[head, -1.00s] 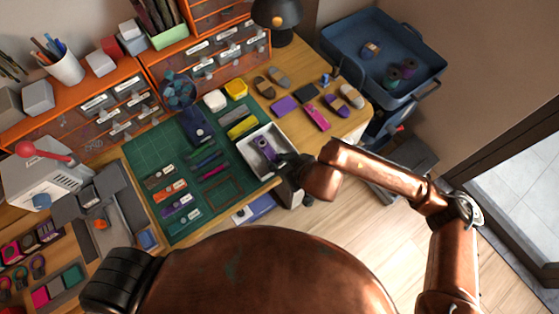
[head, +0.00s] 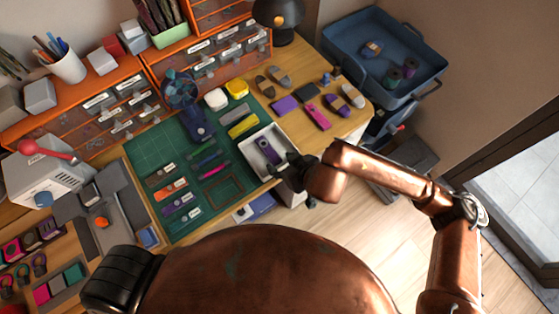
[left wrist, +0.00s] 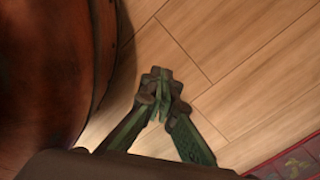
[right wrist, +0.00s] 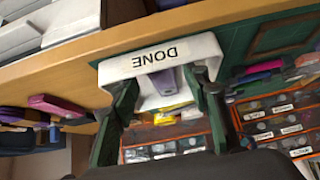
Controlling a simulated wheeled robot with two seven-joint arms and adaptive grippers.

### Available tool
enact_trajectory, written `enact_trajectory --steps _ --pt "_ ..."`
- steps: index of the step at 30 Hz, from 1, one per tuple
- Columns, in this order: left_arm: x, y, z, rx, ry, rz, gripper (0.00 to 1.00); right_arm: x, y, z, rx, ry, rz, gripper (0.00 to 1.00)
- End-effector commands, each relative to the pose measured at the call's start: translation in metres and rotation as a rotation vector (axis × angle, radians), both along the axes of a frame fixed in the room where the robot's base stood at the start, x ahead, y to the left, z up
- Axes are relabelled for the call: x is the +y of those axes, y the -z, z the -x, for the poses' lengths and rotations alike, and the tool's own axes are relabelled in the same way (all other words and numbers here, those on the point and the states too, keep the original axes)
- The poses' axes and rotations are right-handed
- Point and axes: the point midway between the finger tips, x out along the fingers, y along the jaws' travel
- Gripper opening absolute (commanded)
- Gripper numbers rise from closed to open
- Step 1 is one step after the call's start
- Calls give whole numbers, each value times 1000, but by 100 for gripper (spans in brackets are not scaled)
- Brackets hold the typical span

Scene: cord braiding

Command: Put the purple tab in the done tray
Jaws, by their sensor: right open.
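The white done tray (head: 251,150) sits at the front right of the green mat, and its DONE label faces the right wrist camera (right wrist: 118,69). A purple tab (head: 266,150) lies inside the tray, with its long side slanting toward my right gripper. The right wrist view shows the tab (right wrist: 164,80) within the tray, between my fingers. My right gripper (head: 284,165) is open at the tray's front right edge, its fingers apart around the tab's near end. My left gripper (left wrist: 160,85) is shut and empty above the wooden floor, away from the table.
The green cutting mat (head: 146,150) holds several strips and labelled pieces. A blue bin (head: 345,50) stands beyond the table. Orange drawers (head: 120,105) line the back.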

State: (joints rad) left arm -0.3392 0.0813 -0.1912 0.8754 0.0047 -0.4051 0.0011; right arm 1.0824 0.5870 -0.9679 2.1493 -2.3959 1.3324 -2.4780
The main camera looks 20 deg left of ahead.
Motion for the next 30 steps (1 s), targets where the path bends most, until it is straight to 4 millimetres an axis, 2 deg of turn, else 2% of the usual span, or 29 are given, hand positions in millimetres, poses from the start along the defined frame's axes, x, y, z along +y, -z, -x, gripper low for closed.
enact_trajectory --steps 1,6,13,19,30 --pt "2 0 10 9 4 -2 0 -6 -11 3 -7 0 2 43" --pt "5 0 30 12 13 -3 0 -24 -39 18 -7 -1 2 43" --pt "7 0 48 12 21 -3 0 -45 -69 34 -5 0 0 43" --pt "8 0 54 13 24 -3 0 -52 -79 40 -3 0 1 43" --pt "8 0 55 13 24 -3 0 -52 -79 40 -2 0 0 43"
